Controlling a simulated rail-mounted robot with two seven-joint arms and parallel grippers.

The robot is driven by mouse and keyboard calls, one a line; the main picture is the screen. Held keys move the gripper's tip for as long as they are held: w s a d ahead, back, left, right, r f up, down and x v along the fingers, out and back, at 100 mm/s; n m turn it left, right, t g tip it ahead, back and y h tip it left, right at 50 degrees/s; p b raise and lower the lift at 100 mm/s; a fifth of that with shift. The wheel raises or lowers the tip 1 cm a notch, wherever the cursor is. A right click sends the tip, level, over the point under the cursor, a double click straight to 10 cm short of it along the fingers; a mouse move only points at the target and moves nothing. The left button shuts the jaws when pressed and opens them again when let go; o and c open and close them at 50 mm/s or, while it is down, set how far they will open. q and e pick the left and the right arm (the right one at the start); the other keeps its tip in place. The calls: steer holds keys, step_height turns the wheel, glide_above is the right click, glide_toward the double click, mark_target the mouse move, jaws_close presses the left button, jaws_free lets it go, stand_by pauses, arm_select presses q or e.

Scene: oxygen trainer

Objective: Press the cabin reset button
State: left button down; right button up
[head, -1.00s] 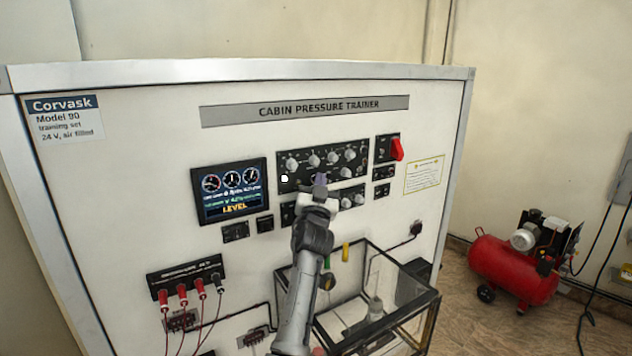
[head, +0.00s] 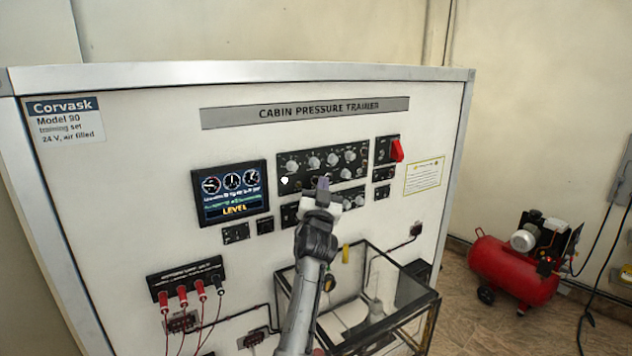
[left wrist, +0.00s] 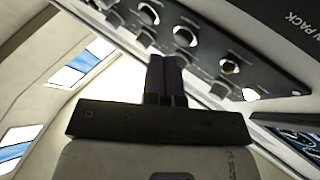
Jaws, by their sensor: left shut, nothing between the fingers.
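The trainer's white front panel carries a black upper control panel (head: 297,160) with a row of pale knobs. A small bright white round spot (head: 284,180) shows at its lower left edge; it also shows in the left wrist view (left wrist: 250,94). No label reading cabin reset is legible, so I cannot tell which control is that button. My left gripper (head: 323,184) is shut and empty, its fingertips in front of the controls just below the upper knob row. In the left wrist view its fingers (left wrist: 166,80) point toward the knob panel. It hides part of the lower knob panel (head: 352,198).
A lit screen (head: 230,192) reading LEVEL is at left, with small black modules (head: 236,233) below. A red switch (head: 397,150) is at upper right. A glass-sided box (head: 405,318) projects below right of my arm. A red compressor (head: 513,265) stands on the floor at right.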

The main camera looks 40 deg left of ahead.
arm_select(q)
steer(key=shift+s+d, duration=0.3)
steer(key=shift+d, duration=0.5)
steer(key=shift+s+d, duration=0.35)
steer(key=shift+d, duration=0.4)
steer(key=shift+s+d, duration=0.3)
steer(key=shift+d, duration=0.5)
